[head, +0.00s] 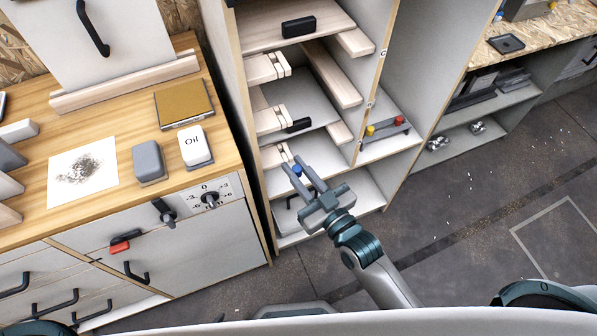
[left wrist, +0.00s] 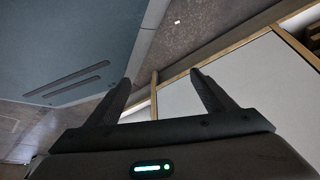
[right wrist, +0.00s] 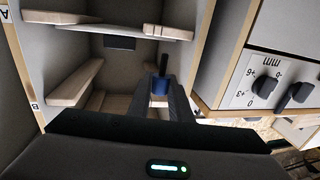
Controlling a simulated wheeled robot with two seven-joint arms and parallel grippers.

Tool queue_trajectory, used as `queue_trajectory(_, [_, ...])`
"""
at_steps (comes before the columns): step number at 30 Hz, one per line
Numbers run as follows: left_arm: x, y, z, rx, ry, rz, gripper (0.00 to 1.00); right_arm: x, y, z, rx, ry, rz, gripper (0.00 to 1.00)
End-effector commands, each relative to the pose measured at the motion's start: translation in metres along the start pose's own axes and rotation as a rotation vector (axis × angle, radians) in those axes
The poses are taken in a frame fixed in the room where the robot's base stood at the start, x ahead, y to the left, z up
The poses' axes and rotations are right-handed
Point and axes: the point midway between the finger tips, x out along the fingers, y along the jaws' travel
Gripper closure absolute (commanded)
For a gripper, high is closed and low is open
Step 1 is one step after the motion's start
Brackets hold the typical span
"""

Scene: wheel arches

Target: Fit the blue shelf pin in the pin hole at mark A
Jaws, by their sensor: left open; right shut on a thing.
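The blue shelf pin (head: 297,170) is held between the fingertips of my right gripper (head: 304,174), in front of the cabinet's lower opening. In the right wrist view the blue pin (right wrist: 160,84) sits at the fingertips, with a dark, narrower end pointing up in the picture. Mark A (right wrist: 4,14) is on the cabinet's front edge at the top left of that view, with mark B (right wrist: 35,106) below it. I cannot make out the pin hole at mark A. My left gripper (left wrist: 163,88) is open and empty, over the floor beside a white panel.
The cabinet (head: 252,100) has several wooden rails and dark blocks inside. A tray with red and yellow pins (head: 388,127) stands on a shelf to the right. A wooden worktop (head: 120,200) with an Oil block (head: 195,147) and a dial (head: 211,199) stands left. Floor at right is open.

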Motion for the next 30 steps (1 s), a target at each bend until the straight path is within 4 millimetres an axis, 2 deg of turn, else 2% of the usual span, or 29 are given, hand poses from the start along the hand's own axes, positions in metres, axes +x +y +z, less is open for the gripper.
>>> queue_trajectory(30, [0.007, 0.01, -0.043, -0.003, 0.104, 0.012, 0.24, 0.032, 0.006, 0.001, 0.0, 0.0, 0.0, 1.0])
